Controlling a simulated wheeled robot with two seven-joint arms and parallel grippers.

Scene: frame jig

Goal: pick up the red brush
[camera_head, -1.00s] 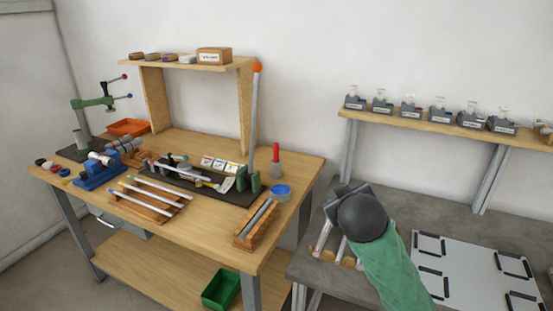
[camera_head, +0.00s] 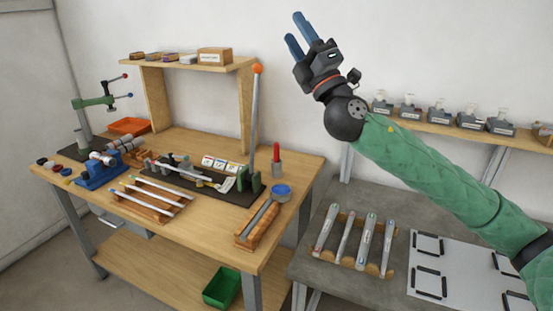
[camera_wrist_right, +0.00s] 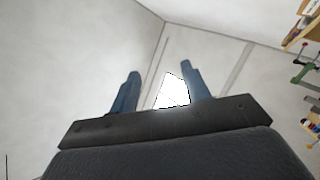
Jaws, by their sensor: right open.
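My right gripper (camera_head: 294,28) is raised high above the bench, well above the brush and pointing up and to the left. Its two blue fingers are apart with nothing between them. They also show in the right wrist view (camera_wrist_right: 160,72), against walls and a bright white patch. My left gripper is not in view.
A blue round-topped item (camera_head: 281,190) and a wooden block holder (camera_head: 254,229) sit in front of the cup. A tall orange-tipped lever (camera_head: 256,115) rises to its left. A wooden rack (camera_head: 357,256) with several tools lies on the grey table.

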